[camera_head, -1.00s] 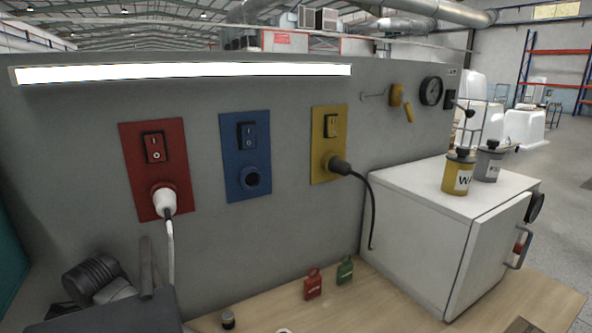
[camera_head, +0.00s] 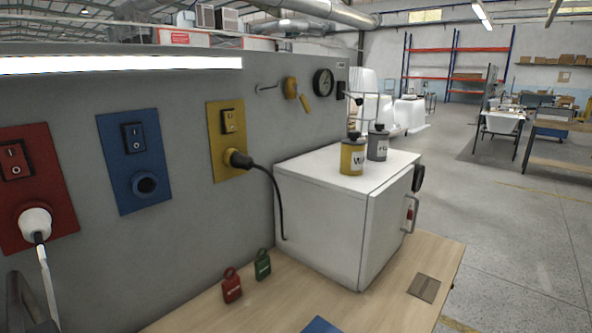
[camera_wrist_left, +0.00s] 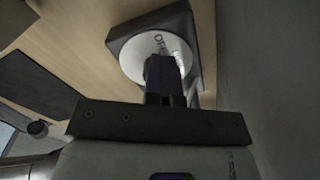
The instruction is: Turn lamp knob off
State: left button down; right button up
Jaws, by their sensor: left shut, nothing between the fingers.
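In the left wrist view a round white dial (camera_wrist_left: 137,59) with dark "OFF" lettering sits on a dark square base (camera_wrist_left: 196,45). My left gripper (camera_wrist_left: 163,75) is shut and empty; its fingertips overlap the dial's face in that view and hide its lower right part. I cannot tell whether they touch it. The dial does not show in the head view. A long lamp tube (camera_head: 120,64) on the grey wall panel is lit bright white. My right gripper is in neither view.
The panel carries red (camera_head: 52,160), blue (camera_head: 148,187) and yellow (camera_head: 217,117) socket plates; plugs and cords hang from the red and yellow ones. A white cabinet (camera_head: 318,215) with two cans stands on the wooden bench (camera_head: 405,300). Red (camera_head: 232,289) and green (camera_head: 263,266) padlock-like tags stand before it.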

pick_arm(q)
jog(key=shift+s+f, duration=0.3)
jog(key=shift+f, duration=0.25)
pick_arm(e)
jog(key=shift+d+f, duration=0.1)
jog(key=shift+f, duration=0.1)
pick_arm(q)
jog(key=shift+a, duration=0.1)
jog(key=shift+b, duration=0.35)
jog(key=shift+s+r, duration=0.15)
jog(key=shift+r, duration=0.25)
jog(key=shift+s+a+r+p, duration=0.1)
jog(key=shift+s+r+p, duration=0.3)
jog(key=shift+r, duration=0.25)
jog(key=shift+s+r+p, duration=0.35)
jog(key=shift+r+p, duration=0.05)
jog(key=shift+r, duration=0.2)
jog(key=shift+w+r+p, duration=0.2)
jog(key=shift+w+r, duration=0.05)
jog(key=shift+r, duration=0.35)
jog(key=shift+w+r+p, duration=0.15)
jog(key=shift+w+r, duration=0.05)
jog(key=shift+r, duration=0.7)
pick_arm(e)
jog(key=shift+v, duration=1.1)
pick_arm(q)
jog(key=shift+w+r, duration=0.1)
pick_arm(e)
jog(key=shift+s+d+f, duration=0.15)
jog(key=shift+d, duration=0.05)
